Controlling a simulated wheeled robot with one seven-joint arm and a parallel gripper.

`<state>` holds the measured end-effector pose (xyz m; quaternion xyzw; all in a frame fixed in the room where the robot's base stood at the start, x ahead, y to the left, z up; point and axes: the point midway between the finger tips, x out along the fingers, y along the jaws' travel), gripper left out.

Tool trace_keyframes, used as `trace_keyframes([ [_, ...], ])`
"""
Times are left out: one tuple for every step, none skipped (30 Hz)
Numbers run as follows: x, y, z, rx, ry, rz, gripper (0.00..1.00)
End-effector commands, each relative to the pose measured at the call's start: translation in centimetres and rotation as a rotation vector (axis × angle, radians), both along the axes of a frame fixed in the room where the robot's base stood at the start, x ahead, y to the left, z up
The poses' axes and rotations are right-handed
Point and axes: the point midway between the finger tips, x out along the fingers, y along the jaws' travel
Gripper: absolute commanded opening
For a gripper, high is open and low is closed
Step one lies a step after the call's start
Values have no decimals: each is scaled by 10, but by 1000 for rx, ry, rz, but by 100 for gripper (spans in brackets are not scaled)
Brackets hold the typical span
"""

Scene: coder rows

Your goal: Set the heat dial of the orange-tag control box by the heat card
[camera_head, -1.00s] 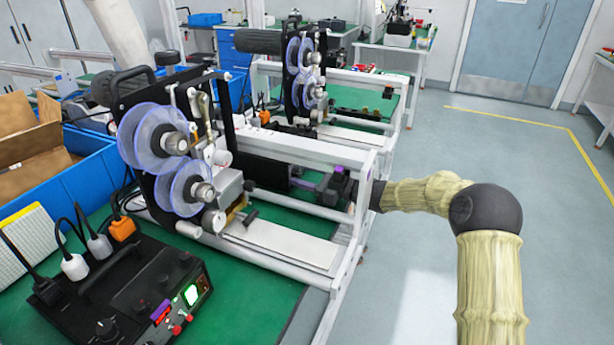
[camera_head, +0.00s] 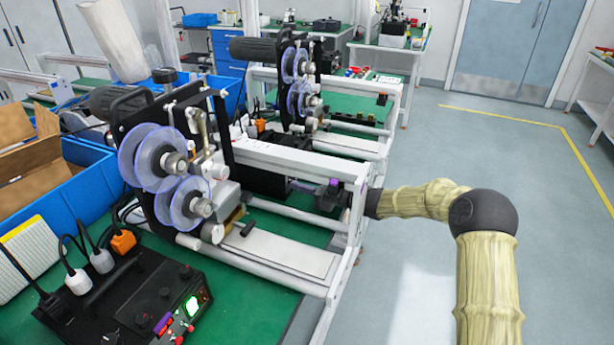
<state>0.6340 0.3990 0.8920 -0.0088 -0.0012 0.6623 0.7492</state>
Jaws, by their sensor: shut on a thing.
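My gripper (camera_head: 318,190) is small and dark in the head view. It reaches in from the right through the white frame of the near coder, up to a black control box (camera_head: 268,181) behind that frame. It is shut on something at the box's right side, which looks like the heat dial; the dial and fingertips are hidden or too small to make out. I cannot make out an orange tag or the heat card.
A second coder (camera_head: 300,75) is behind. An orange plug (camera_head: 123,242) and a blue bin (camera_head: 75,195) are at left. The floor at right is clear.

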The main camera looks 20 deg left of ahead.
Motion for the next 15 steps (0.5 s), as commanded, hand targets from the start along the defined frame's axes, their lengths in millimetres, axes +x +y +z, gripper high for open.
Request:
trace_keyframes([
  [1,-2,6,2,40,-3,3],
  [1,-1,6,4,63,-3,3],
  [1,-1,6,5,94,-3,3],
  [1,-1,6,7,120,-2,3],
  [1,-1,6,10,144,-2,3],
  [1,-1,6,12,177,-1,3],
  [1,-1,6,14,202,-1,3],
  [1,-1,6,15,225,-1,3],
  [1,-2,5,18,257,-2,3],
  [1,-2,5,20,281,-2,3],
  [1,-2,5,21,302,-1,3],
  [1,-2,4,22,329,-1,3],
  [1,-2,4,24,350,-1,3],
  [1,-2,4,26,368,-1,3],
  [1,-3,4,28,391,-1,3],
])
